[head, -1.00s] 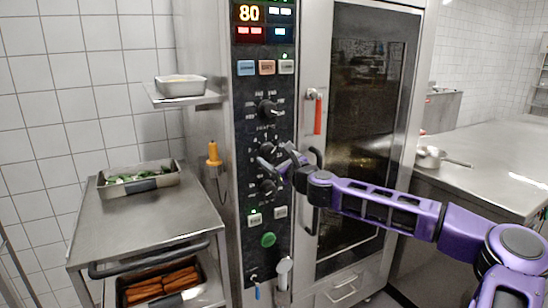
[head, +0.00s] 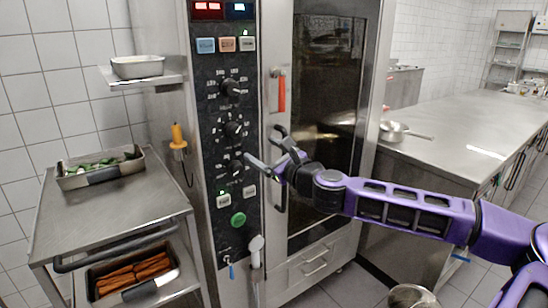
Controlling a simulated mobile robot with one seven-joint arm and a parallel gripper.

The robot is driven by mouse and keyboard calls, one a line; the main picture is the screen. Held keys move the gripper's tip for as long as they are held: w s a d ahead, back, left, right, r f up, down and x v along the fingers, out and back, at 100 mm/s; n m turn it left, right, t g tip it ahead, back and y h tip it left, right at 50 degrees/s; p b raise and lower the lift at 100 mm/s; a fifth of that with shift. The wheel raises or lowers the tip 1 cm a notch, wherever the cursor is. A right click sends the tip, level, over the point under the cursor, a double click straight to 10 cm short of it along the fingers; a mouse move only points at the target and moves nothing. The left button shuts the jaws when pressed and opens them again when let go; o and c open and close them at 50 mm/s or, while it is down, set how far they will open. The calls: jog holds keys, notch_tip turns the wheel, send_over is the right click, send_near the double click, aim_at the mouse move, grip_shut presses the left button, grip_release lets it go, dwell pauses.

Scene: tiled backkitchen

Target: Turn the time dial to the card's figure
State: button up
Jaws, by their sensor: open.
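The oven's black control panel (head: 215,140) carries three round black knobs in a column: an upper dial (head: 232,90), a middle dial (head: 234,128) and a lower dial (head: 236,166). Their markings are too small to read, so I cannot tell which is the time dial. I see no card. My gripper (head: 264,147) is open and empty, just right of the middle and lower dials, in front of the panel's right edge and the door handle. It appears apart from the dials.
The oven door handle (head: 281,195) and a red-handled latch (head: 281,93) stand right of the panel. A trolley (head: 130,195) with trays is at left, below a small shelf (head: 165,77). A steel counter (head: 450,130) with a pan is at right. A bucket (head: 410,297) stands on the floor.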

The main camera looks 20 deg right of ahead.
jog(key=shift+v, duration=2.2)
